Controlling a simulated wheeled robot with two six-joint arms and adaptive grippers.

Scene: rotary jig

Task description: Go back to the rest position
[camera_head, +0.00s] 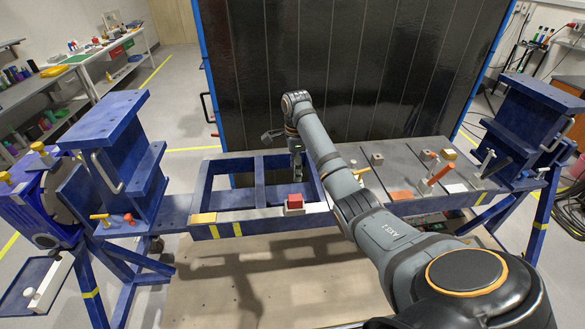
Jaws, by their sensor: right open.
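My right arm comes in from the bottom right and reaches across the blue jig frame (215,218) to its middle. My right gripper (297,172) hangs below the wrist, pointing down over the open bay of the frame. It is small and partly dark against the black panel, with its jaws open and nothing seen between them. A red block on a light base (294,203) sits on the front beam, just in front of and below the gripper. My left gripper does not show.
Blue upright brackets stand left (117,150) and right (520,125). A tall black panel (360,60) stands behind the frame. An orange-handled clamp (440,173) and small blocks sit on the grey plate to the right. My forearm passes low over the front beam.

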